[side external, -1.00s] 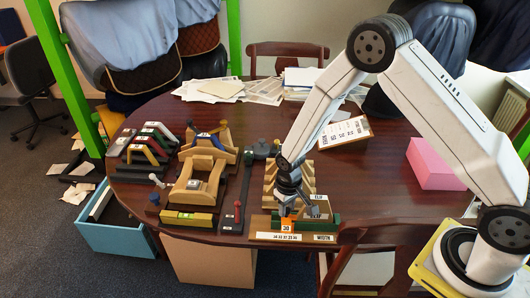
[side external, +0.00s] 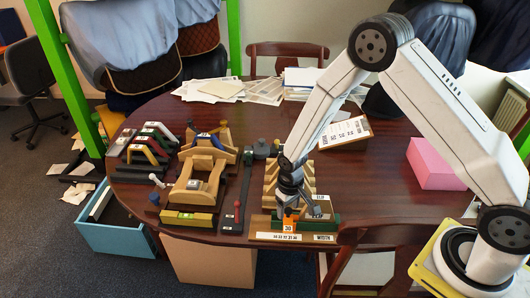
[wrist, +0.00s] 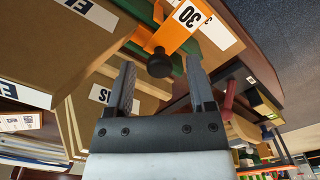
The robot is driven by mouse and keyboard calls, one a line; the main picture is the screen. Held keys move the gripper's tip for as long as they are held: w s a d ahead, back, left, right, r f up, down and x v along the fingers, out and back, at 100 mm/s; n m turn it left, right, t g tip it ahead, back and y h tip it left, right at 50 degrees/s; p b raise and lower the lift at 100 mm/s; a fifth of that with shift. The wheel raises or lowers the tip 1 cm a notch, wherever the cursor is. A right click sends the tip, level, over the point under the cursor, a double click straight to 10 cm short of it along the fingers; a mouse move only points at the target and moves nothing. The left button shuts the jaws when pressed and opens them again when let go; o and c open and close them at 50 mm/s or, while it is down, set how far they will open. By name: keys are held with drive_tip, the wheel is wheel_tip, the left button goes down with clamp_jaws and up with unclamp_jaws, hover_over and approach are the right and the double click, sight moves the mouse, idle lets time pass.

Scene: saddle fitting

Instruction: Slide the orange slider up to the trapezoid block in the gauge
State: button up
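The orange slider (side external: 289,224), labelled 30, sits on the gauge (side external: 266,225) at the table's front edge. In the wrist view the slider (wrist: 180,32) shows at the top, with its round black knob (wrist: 160,63) facing me. My gripper (side external: 298,211) is low over the gauge. In the wrist view my gripper (wrist: 160,68) is open. The knob shows between its two fingertips, with gaps on both sides; I cannot tell whether it lies within their reach. My gripper partly hides the gauge right of the slider, and I cannot make out the trapezoid block clearly.
A stepped wooden rack (side external: 305,172) stands just behind the gauge. A dark rail with a red handle (side external: 237,212) and a yellow level (side external: 187,218) lie to the left. A pink box (side external: 432,165) is at the right. The table between rack and pink box is mostly clear.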

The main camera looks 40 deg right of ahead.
sight(291, 210)
drive_tip(key=shift+r, duration=3.9)
drive_tip(key=shift+r, duration=0.1)
drive_tip(key=shift+s+d+r, duration=0.15)
drive_tip(key=shift+s+r, duration=0.15)
drive_tip(key=shift+r, duration=0.2)
drive_tip(key=s+d+r+t, duration=0.2)
drive_tip(key=s+d+r, duration=0.1)
drive_tip(key=s+r, duration=0.6)
drive_tip(key=s, duration=0.3)
drive_tip(key=shift+s+d+r+t, duration=0.15)
drive_tip(key=shift+d+r+t, duration=0.15)
